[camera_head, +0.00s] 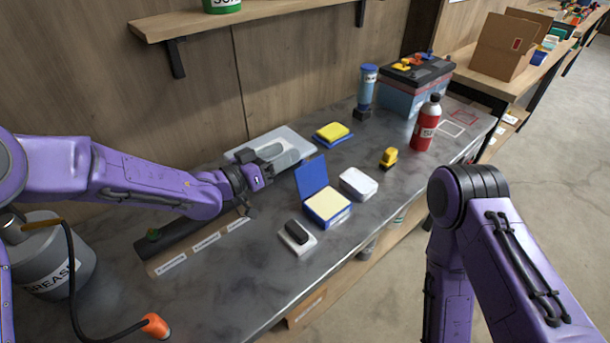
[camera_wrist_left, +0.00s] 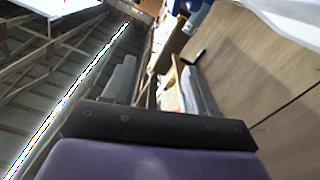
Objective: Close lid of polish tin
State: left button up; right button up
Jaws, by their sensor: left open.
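The polish tin appears to be the blue square box (camera_head: 327,208) with cream contents, standing open on the grey workbench. Its blue lid (camera_head: 312,175) stands raised along the far left side of the box. My left gripper (camera_head: 292,153) is just behind and left of the raised lid, above the bench, with no visible contact. In the left wrist view its two grey fingers (camera_wrist_left: 160,85) are spread with nothing between them. My right arm enters at the right, but its gripper is out of view.
A white box (camera_head: 358,184) sits just right of the tin, and a black-and-white brush-like block (camera_head: 297,237) in front. A yellow-and-blue sponge (camera_head: 333,133), red bottle (camera_head: 426,124) and blue cylinder (camera_head: 366,88) stand farther back.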

pick_arm(q)
jog(key=p, duration=0.1)
send_near(305, 161)
jog(key=w+d+f, duration=0.1)
jog(key=w+d, duration=0.1)
jog(key=p+x, duration=0.1)
jog(key=x, duration=0.6)
jog(key=shift+s+d, duration=0.1)
jog(key=shift+d, duration=0.15)
grip_shut()
